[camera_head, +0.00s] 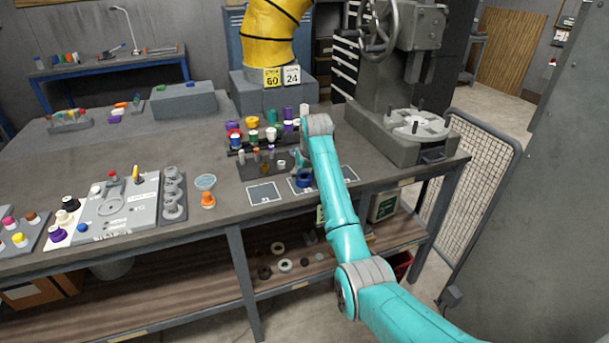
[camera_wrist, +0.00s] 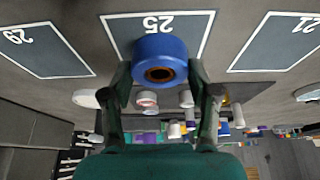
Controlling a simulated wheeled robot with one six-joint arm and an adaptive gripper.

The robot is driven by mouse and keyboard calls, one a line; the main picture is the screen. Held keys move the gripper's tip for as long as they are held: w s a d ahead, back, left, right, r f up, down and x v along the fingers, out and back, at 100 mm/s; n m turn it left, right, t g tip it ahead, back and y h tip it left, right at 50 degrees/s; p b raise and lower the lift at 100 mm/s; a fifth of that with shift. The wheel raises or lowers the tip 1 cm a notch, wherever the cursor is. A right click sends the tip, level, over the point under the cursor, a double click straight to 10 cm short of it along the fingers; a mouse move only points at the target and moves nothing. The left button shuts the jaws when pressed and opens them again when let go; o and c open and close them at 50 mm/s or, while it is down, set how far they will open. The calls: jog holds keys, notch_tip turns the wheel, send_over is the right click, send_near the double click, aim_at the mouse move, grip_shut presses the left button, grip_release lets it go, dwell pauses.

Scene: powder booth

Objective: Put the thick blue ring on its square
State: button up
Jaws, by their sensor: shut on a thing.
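The thick blue ring (camera_wrist: 158,47) is between the two fingers of my gripper (camera_wrist: 160,76) in the wrist view, and the gripper is shut on it. The ring also shows in the head view (camera_head: 304,181) at the front edge of the bench. A dark square with a white border marked 25 (camera_wrist: 118,30) lies under and behind the ring, which hides part of it. I cannot tell whether the ring touches the square. In the head view my gripper (camera_head: 302,168) is low over the middle square, with parts hidden by my arm.
Neighbouring bordered squares lie on the left (camera_wrist: 40,52) and right (camera_wrist: 285,45) in the wrist view. A rack of coloured parts (camera_head: 262,165) stands just behind the squares. A grey drill press (camera_head: 405,130) stands to the right. An orange piece (camera_head: 208,200) is to the left.

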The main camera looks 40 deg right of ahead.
jog(key=o, duration=1.4)
jog(key=shift+f, duration=0.1)
jog(key=v, duration=1.2)
